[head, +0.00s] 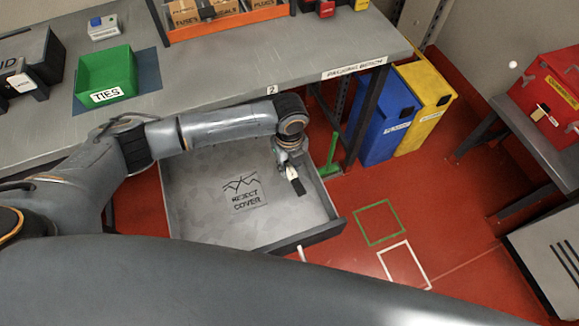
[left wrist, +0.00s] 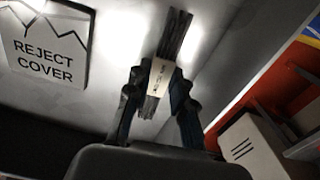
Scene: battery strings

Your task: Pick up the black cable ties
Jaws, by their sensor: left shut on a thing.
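The black cable ties are a bundle of dark strips with a pale paper band around the middle. In the left wrist view the bundle (left wrist: 174,38) stands between the fingers of my left gripper (left wrist: 158,82), which are shut on it at the band. In the head view my left gripper (head: 292,166) is over the right part of the open grey drawer, with the dark end of the cable ties (head: 299,187) pointing down. I cannot tell whether the bundle still touches the drawer floor. My right gripper is not in view.
The open drawer (head: 205,220) has a "REJECT COVER" label (head: 245,194) on its floor. Above it is the grey packing bench (head: 210,85) with a green "TIES" bin (head: 106,75) and an orange-framed rack (head: 225,24). Blue (head: 386,115) and yellow (head: 430,95) bins stand to the right.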

